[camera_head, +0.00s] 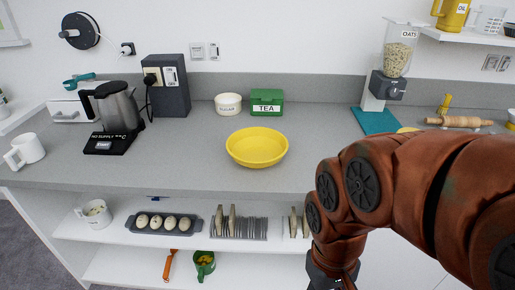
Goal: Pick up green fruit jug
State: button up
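A small green jug (204,265) stands on the lower open shelf under the counter, near the bottom of the head view. Something yellow shows in or on it, but it is too small to make out. My gripper (332,284) hangs at the bottom edge, to the right of the jug and apart from it. Only its dark upper part shows; its fingertips are cut off by the frame, so I cannot see whether it is open or shut.
The upper shelf above the jug holds an egg tray (165,224), a grey rack (238,228) and a white tub (94,213). An orange-handled tool (168,265) lies left of the jug.

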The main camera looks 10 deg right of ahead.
aim_at(204, 262)
jog(key=k, duration=1.3)
jog(key=u, duration=0.55)
jog(key=i, duration=0.45)
jog(key=u, duration=0.7)
jog(key=i, duration=0.9)
jog(key=z, duration=0.4)
